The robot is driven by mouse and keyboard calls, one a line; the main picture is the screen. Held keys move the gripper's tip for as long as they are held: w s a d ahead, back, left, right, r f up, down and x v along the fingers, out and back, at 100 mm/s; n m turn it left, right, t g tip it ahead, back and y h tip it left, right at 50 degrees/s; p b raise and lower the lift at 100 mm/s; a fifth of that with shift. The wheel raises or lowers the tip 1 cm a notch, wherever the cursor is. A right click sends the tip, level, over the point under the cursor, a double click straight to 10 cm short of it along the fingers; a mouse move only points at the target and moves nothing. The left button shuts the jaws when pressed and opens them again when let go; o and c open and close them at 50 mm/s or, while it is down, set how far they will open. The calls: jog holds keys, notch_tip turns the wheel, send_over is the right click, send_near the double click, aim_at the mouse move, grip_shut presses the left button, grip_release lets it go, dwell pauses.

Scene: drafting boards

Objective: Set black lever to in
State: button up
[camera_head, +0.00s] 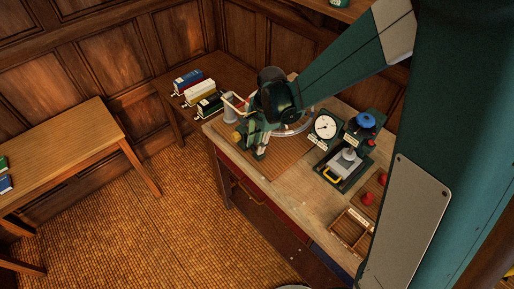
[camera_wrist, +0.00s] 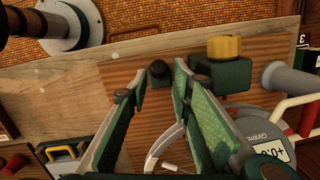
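A small black knob (camera_wrist: 157,73), seemingly the end of the black lever, shows in the wrist view between my gripper's fingertips (camera_wrist: 160,82). The green fingers stand apart on either side of it; I cannot tell whether they touch it. Just right of the knob is a dark green block with a yellow knob (camera_wrist: 224,47) on top. In the head view my gripper (camera_head: 262,140) is low over the far left end of the workbench, beside the yellow knob (camera_head: 237,135). My arm and gripper hide the black knob there, and its in or out position cannot be told.
A dial gauge (camera_head: 325,127), a blue knob (camera_head: 365,120), a device with a yellow handle (camera_head: 331,178) and red knobs (camera_head: 368,198) stand right on the bench (camera_head: 290,200). A grey cylinder (camera_wrist: 290,80) and a red handle (camera_wrist: 302,122) are close right of my gripper.

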notch_tip(320, 180, up, 9)
jog(key=d, duration=0.1)
jog(key=shift+f, duration=0.15)
dwell(0.3)
jog(key=shift+w+d, duration=0.1)
dwell(0.5)
jog(key=s+d+r+n+t+b, duration=0.2)
jog(key=s+d+r, duration=0.2)
jog(key=d, duration=0.2)
jog(key=s+d+r+n+t+b, duration=0.1)
jog(key=s+d+r+n+t, duration=0.2)
jog(key=d, duration=0.4)
jog(key=s+d+r+n+t+h+b, duration=0.1)
jog(key=s+d+n+t+b, duration=0.1)
jog(key=s+d+n, duration=0.4)
jog(key=shift+s+d+r+h+b, duration=0.25)
jog(key=shift+s+d+b, duration=0.35)
jog(key=shift+s+d, duration=2.2)
jog(key=shift+s+a+f, duration=0.1)
jog(key=shift+s+a, duration=0.2)
